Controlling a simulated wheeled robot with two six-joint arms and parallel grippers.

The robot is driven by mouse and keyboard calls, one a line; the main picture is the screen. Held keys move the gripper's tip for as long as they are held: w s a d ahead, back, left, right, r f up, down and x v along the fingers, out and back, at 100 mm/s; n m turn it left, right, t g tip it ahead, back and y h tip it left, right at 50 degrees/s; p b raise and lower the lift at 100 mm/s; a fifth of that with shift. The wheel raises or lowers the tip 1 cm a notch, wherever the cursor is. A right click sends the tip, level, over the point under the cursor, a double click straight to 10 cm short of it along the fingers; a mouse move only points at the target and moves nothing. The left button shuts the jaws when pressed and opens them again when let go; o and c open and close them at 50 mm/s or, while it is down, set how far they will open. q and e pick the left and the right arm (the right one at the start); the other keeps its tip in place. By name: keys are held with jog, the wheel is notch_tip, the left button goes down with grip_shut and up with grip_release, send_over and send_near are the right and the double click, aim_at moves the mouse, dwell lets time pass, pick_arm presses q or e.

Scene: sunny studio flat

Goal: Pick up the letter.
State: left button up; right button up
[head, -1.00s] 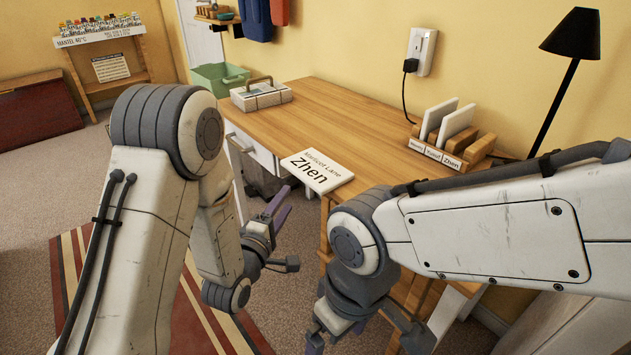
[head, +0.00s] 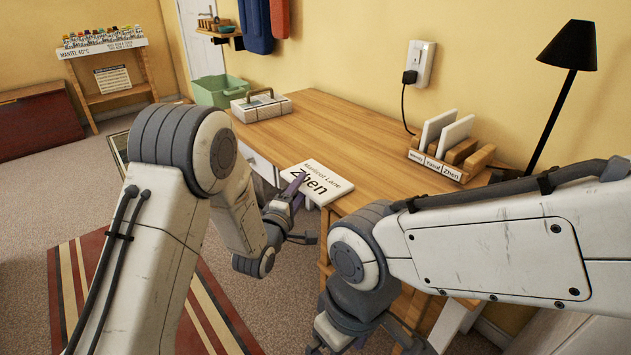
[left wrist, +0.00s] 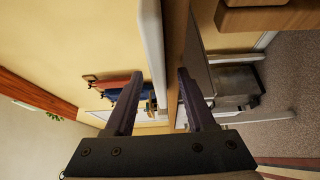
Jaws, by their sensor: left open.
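The letter (head: 325,174) is a flat white slab marked "Marricot Lane" and "Zhen". It lies on the wooden desk at the near left edge, with its near corner by my left gripper. My left gripper (head: 298,186) is open at that edge, and one finger covers part of the letter. In the left wrist view the letter (left wrist: 153,45) shows edge-on as a white strip, between the lines of the two open fingers (left wrist: 160,74). I cannot see contact. My right gripper (head: 345,338) is low at the bottom, partly cut off; its jaws are unclear.
The wooden desk (head: 345,137) has free room behind the letter. A rack (head: 447,166) with name labels, including "Zhen", holds white slabs at the right. A lamp (head: 567,48) stands behind it. A box (head: 261,106) sits at the desk's far left.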

pick_arm(q)
grip_shut()
